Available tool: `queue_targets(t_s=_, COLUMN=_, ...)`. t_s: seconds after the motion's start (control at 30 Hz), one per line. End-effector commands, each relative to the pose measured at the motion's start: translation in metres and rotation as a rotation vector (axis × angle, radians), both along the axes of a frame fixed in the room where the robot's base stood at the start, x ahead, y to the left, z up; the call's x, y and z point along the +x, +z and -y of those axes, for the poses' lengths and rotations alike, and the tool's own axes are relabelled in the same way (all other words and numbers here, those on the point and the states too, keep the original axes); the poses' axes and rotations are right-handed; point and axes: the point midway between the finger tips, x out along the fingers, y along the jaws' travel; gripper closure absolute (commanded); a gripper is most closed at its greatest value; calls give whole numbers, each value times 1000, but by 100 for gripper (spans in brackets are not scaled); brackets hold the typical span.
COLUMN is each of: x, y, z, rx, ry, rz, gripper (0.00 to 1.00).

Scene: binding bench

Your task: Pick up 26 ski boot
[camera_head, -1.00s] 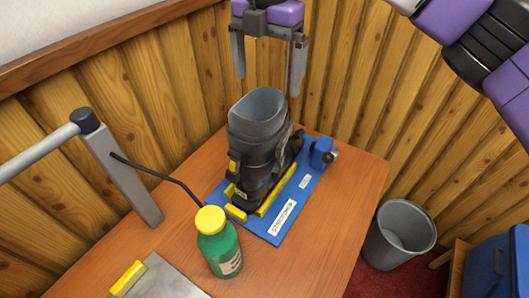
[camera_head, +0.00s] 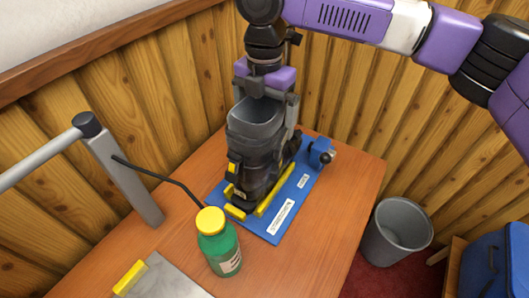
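A dark grey ski boot (camera_head: 255,150) stands upright on a blue base plate (camera_head: 268,224) with yellow guides on the wooden bench. My gripper (camera_head: 263,103) is above and around the top of the boot's cuff, pointing down. One grey finger shows at the cuff's right side and the other at its left. The fingers look spread about as wide as the cuff. I cannot tell whether they touch it or grip it.
A green bottle (camera_head: 219,243) with a yellow cap stands at the front left of the boot. A grey post with a bar (camera_head: 122,172) and thin black rod is at left. A metal plate (camera_head: 165,280) lies in front. A grey bin (camera_head: 395,232) stands right of the bench.

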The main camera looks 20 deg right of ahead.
Motion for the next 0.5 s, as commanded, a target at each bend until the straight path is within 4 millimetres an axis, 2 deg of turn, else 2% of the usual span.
queue_targets(t_s=0.1, x=0, y=0, z=0, rx=0, ry=0, rz=0, gripper=2)
queue_targets(t_s=0.5, x=0, y=1, z=0, rx=-1, ry=0, rz=1, gripper=79)
